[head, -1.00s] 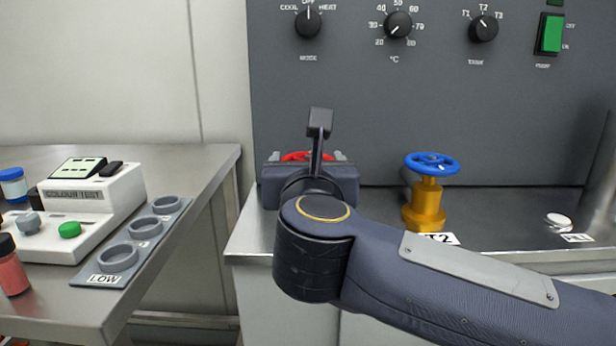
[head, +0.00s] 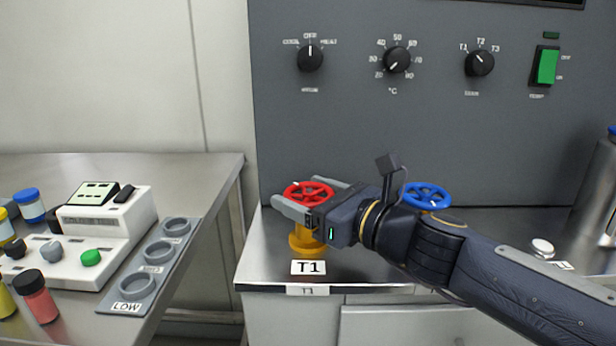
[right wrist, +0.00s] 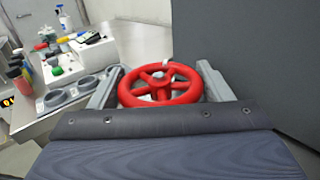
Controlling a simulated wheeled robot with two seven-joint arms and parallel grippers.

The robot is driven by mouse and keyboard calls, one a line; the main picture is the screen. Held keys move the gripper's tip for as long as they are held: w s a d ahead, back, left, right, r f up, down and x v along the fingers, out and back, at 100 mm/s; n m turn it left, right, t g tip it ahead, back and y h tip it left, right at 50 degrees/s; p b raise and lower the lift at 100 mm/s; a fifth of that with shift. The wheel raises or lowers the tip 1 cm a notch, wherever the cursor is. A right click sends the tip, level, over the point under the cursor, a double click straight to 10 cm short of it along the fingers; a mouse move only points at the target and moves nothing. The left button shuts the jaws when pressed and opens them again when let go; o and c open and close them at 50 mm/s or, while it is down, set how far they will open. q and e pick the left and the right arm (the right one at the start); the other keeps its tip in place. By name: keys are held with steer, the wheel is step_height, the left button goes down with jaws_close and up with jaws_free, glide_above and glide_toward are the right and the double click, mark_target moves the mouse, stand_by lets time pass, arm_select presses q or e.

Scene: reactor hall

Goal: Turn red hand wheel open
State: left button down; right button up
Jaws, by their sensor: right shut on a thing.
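The red hand wheel (head: 308,194) sits on a yellow valve body (head: 303,240) behind the T1 label, at the left end of the steel bench. My right gripper (head: 298,190) reaches it from the right, with its two grey fingers on opposite sides of the rim, shut on the wheel. In the right wrist view the red wheel (right wrist: 160,86) lies between the fingers, and a small white mark shows at its far rim. My left gripper is not in view.
A blue hand wheel (head: 427,193) stands just behind my right forearm. A dark panel (head: 400,130) with knobs and a green switch rises behind the bench. A side table at left holds a colour tester (head: 100,222), bottles and a grey cup holder (head: 150,262).

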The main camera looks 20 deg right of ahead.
steer(key=shift+n+g+y+p, duration=0.7)
steer(key=shift+y+p, duration=0.05)
steer(key=shift+y, duration=0.15)
steer(key=o, duration=1)
